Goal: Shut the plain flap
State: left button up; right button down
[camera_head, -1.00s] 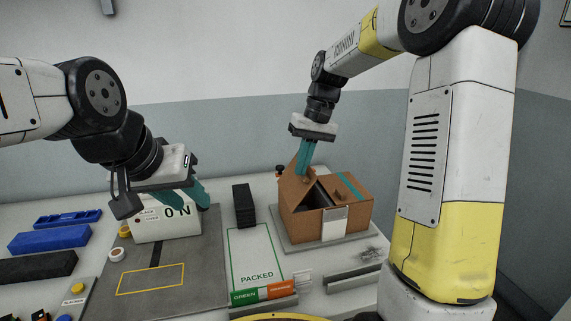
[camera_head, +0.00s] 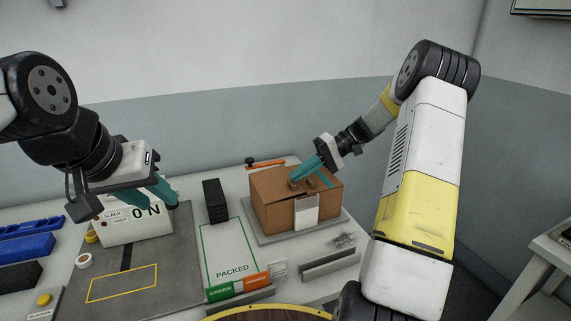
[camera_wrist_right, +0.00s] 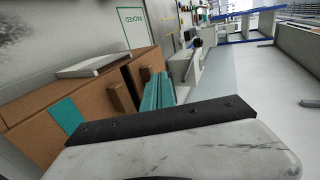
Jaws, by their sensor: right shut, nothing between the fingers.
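The cardboard box (camera_head: 279,216) stands on a grey base plate right of centre in the head view. Its plain flap (camera_head: 267,180) lies about flat across the left part of the top. The flap with teal tape (camera_head: 328,181) also lies flat, on the right. My right gripper (camera_head: 294,179) is shut and empty, its teal fingertips on or just above the plain flap by the small raised tabs. In the right wrist view its fingers (camera_wrist_right: 155,92) show beside the box (camera_wrist_right: 45,103). My left gripper (camera_head: 168,195) hangs by the white ON box; its opening is unclear.
The white ON box (camera_head: 132,228) stands on a grey mat to the left. A dark block stack (camera_head: 215,201) is left of the carton. An orange-handled tool (camera_head: 266,163) lies behind the carton. The green PACKED outline (camera_head: 230,250) in front is clear.

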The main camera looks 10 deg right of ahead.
jog(key=shift+d+f, duration=0.25)
jog(key=shift+f, duration=0.4)
jog(key=shift+f, duration=0.1)
